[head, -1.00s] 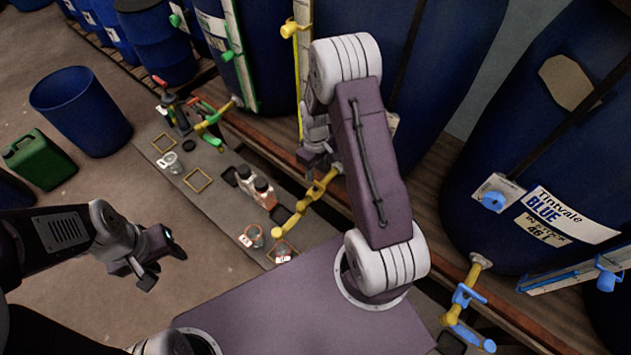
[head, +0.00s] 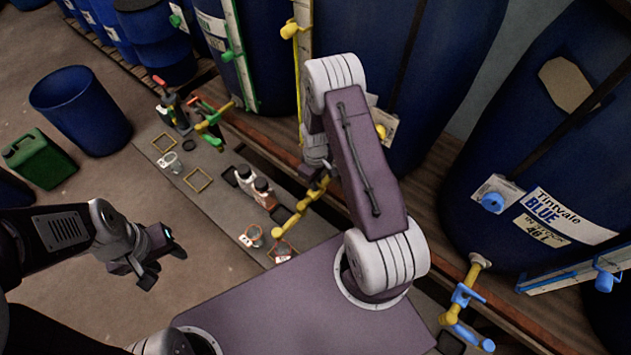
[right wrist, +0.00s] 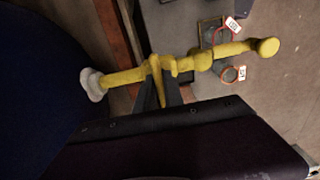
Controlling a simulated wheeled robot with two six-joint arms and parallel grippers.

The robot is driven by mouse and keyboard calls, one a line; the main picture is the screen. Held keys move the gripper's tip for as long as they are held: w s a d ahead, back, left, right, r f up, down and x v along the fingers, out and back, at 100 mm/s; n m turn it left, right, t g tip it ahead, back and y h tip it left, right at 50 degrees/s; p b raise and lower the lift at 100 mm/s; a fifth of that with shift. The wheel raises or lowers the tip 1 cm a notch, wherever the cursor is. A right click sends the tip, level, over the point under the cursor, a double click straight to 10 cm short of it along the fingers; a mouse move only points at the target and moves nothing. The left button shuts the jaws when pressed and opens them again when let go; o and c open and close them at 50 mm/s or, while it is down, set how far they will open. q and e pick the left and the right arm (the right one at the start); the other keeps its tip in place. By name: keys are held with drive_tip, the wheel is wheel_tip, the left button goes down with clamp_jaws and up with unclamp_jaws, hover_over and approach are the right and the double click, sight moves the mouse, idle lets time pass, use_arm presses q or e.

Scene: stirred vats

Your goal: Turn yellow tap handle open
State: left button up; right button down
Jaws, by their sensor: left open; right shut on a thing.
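The yellow tap (head: 290,218) sticks out from a blue vat past the right arm in the head view. In the right wrist view its pipe (right wrist: 125,78) runs across the top and ends in a round knob at the right. My right gripper (right wrist: 163,92) is shut on the yellow tap handle (right wrist: 156,68), with its fingers on either side of it. In the head view my right arm partly covers the handle and gripper. My left gripper (head: 160,268) is open and empty, over the floor at the left.
A green tap (head: 212,122) and a blue tap (head: 462,305) flank the yellow one. Small bottles (head: 254,186) and jars stand on the low grey bench (head: 215,215). A blue bin (head: 80,110) and green jerrycan (head: 38,160) stand on open floor.

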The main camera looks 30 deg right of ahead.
drive_tip(key=n, duration=0.9)
drive_tip(key=shift+b, duration=0.35)
drive_tip(key=n, duration=0.4)
drive_tip(key=shift+n, duration=0.3)
drive_tip(key=shift+r+n, duration=0.1)
drive_tip(key=shift+n, duration=2)
drive_tip(key=shift+w, duration=0.1)
drive_tip(key=c, duration=1.4)
unclamp_jaws()
drive_tip(key=shift+c, duration=0.2)
